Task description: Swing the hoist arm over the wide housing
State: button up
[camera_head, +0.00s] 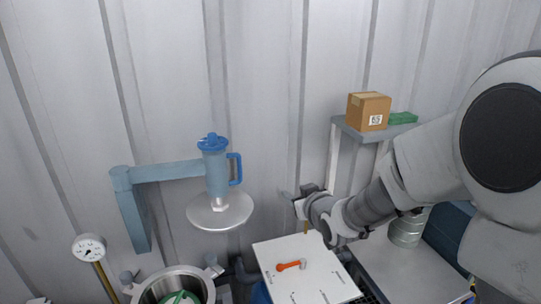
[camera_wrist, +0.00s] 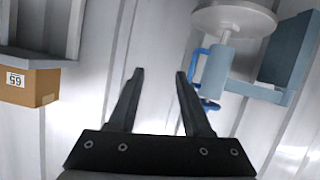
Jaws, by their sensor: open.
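The blue-grey hoist arm (camera_head: 170,171) reaches right from its post (camera_head: 134,220) near the wall. At its end hangs a cylinder with a blue cap and a blue side handle (camera_head: 236,169), above a round pale lid (camera_head: 220,211). The wide housing (camera_head: 175,282), an open round metal vessel with something green inside, stands below and left of the lid. My gripper (camera_head: 300,198) is right of the lid, apart from it. In the wrist view my gripper (camera_wrist: 160,75) is open and empty, and the hoist arm (camera_wrist: 255,90) shows upside down at right.
A white board (camera_head: 305,255) with an orange-handled tool (camera_head: 290,265) lies below my gripper. A cardboard box (camera_head: 368,111) and a green item (camera_head: 402,118) sit on a shelf at right. A pressure gauge (camera_head: 90,248) stands at left.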

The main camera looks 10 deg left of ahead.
aim_at(240, 168)
jog(key=w+a+f+t+y+p, duration=0.25)
jog(key=a+y, duration=0.25)
jog(key=a, duration=0.3)
jog(key=shift+n+g, duration=0.35)
jog(key=shift+n, duration=0.05)
jog(key=p+x, duration=0.1)
jog(key=x, duration=0.7)
jog(key=p+x, duration=0.2)
jog(key=x, duration=0.7)
jog(key=shift+s+a+f, duration=0.25)
grip_shut()
dwell(0.4)
